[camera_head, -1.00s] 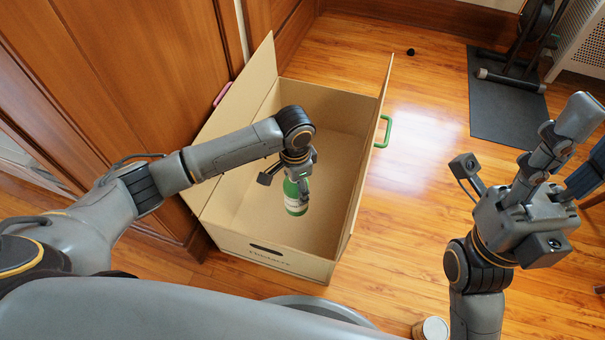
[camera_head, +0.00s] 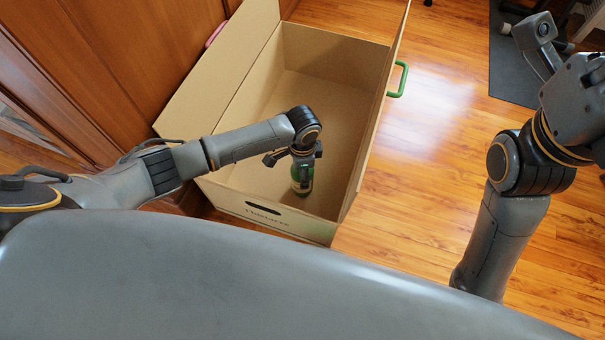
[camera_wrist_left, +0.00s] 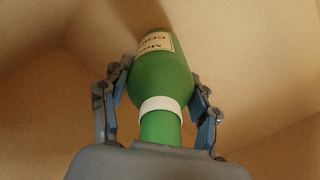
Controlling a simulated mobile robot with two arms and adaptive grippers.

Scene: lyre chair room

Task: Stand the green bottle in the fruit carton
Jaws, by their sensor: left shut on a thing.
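The fruit carton (camera_head: 338,160) is a large open cardboard box on the floor, with its flaps raised. The green bottle (camera_head: 302,180) is inside the carton walls near the front end, upright or close to it. My left gripper (camera_head: 300,163) holds it from above. In the left wrist view the green bottle (camera_wrist_left: 163,82) has a pale label and a white neck band, and the fingers of my left gripper (camera_wrist_left: 160,105) are on both sides of it. I cannot tell whether its base touches the carton floor. My right gripper is at the right edge, its fingertips not visible.
A wooden cabinet (camera_head: 100,75) stands close along the carton's left side. A green handle (camera_head: 398,78) sticks out on the carton's right side. The wooden floor (camera_head: 420,170) right of the carton is clear. A dark mat (camera_head: 515,65) lies at the upper right.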

